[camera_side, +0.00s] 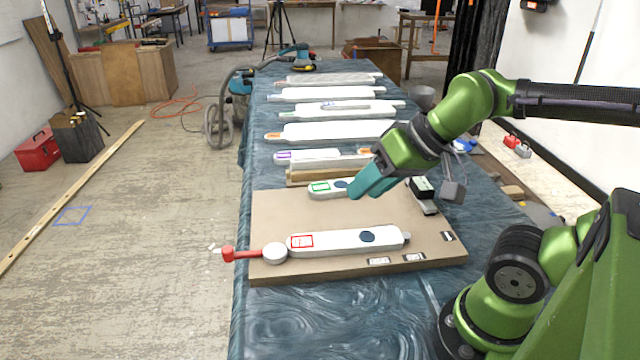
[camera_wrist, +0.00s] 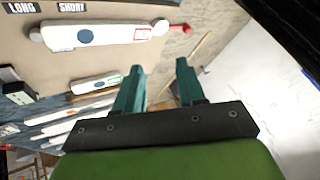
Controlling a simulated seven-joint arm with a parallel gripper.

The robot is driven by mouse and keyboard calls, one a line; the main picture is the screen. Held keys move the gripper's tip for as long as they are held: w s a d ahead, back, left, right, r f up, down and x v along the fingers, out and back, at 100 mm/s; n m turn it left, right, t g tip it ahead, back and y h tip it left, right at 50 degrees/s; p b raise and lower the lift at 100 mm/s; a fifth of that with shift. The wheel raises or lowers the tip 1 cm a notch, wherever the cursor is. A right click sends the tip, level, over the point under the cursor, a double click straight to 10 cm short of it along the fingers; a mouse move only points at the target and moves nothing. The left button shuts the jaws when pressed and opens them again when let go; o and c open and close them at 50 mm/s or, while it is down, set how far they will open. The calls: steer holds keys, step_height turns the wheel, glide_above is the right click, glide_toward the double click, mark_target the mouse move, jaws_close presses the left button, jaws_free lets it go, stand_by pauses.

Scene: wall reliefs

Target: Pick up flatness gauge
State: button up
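Two white gauge-like bars lie on a tan board (camera_side: 300,208); I cannot tell which is the flatness gauge. The long bar (camera_side: 340,241) has a red-framed label, a dark blue spot and a round white end with a red tip. It also shows in the wrist view (camera_wrist: 100,33). The shorter bar (camera_side: 322,190) has a green label and shows in the wrist view (camera_wrist: 95,84). My gripper (camera_side: 364,187) is above the board by the shorter bar's right end, partly covering it. In the wrist view, its teal fingers (camera_wrist: 160,68) are apart with nothing between them.
Several more white bars (camera_side: 338,131) lie in a row farther back on the blue table (camera_side: 300,320). A small dark-and-white device (camera_side: 422,190) stands at the board's right. LONG and SHORT tags (camera_wrist: 72,7) are on the board. The table front is clear.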

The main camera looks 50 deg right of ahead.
steer(key=o, duration=0.7)
steer(key=m+g+h, duration=0.4)
steer(key=m+g, duration=0.1)
glide_toward(422, 183)
steer(key=f, duration=0.5)
steer(key=shift+s+d+f, duration=0.15)
steer(key=shift+s+d, duration=0.05)
steer(key=shift+s, duration=0.05)
steer(key=shift+w+d+f, duration=0.25)
steer(key=shift+w+f, duration=0.15)
steer(key=shift+f, duration=0.35)
steer(key=shift+w+d+f, duration=0.25)
steer(key=shift+w+f, duration=0.15)
steer(key=shift+f, duration=0.35)
steer(key=shift+w+d+f, duration=0.2)
steer(key=shift+w+f, duration=0.2)
steer(key=shift+f, duration=0.4)
